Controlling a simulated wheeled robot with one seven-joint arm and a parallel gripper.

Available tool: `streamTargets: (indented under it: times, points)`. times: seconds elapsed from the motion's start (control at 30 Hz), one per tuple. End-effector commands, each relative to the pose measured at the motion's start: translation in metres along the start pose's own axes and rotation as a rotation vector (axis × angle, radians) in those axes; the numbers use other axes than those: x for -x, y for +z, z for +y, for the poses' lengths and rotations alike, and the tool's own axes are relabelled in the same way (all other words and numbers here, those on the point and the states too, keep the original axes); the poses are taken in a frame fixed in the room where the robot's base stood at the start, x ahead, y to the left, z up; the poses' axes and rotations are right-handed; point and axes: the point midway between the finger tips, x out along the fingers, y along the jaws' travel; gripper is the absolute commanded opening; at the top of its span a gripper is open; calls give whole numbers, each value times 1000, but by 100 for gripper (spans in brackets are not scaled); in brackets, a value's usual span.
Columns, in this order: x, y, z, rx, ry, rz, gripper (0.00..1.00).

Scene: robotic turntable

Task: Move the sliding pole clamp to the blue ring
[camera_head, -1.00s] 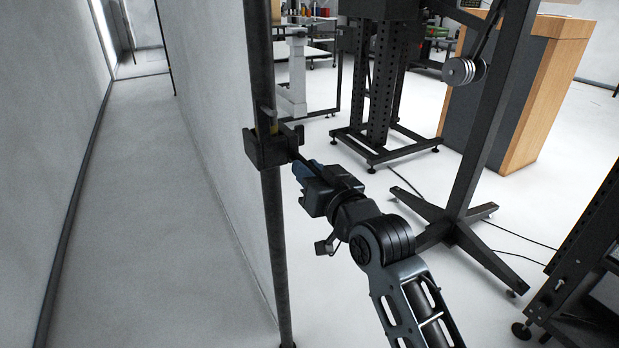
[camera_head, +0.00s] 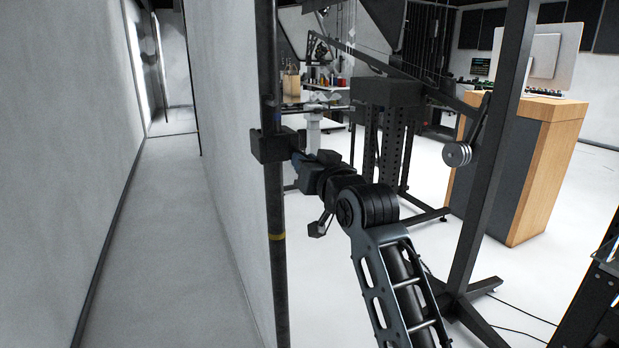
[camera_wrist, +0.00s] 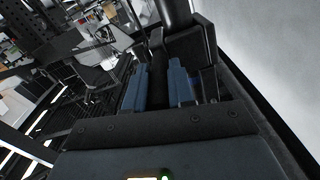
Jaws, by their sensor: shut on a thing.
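The dark pole (camera_head: 276,285) stands upright left of my arm in the head view. The black sliding clamp (camera_head: 268,146) sits around it, well above a yellow ring (camera_head: 277,237). A small bluish mark (camera_head: 277,113) shows on the pole just above the clamp, probably the blue ring. My gripper (camera_head: 297,160) reaches the clamp from the right and is shut on its handle. In the wrist view, the blue fingers (camera_wrist: 158,88) flank a dark handle part, with the clamp body (camera_wrist: 192,45) and pole (camera_wrist: 174,12) beyond. The fingers hide part of the handle.
A grey wall (camera_head: 228,130) runs close behind the pole on the left. A wooden-sided desk (camera_head: 535,160) is farther right. White floor lies between them.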

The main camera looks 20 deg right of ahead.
Motion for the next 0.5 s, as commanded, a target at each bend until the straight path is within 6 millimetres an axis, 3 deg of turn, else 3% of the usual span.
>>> streamTargets:
  times: [0.03,0.1,0.5]
  points:
    - [0,-17,-3,0,-2,15,0]
    - [0,-22,-4,0,-2,13,0]
    - [0,-27,-5,0,-2,11,0]
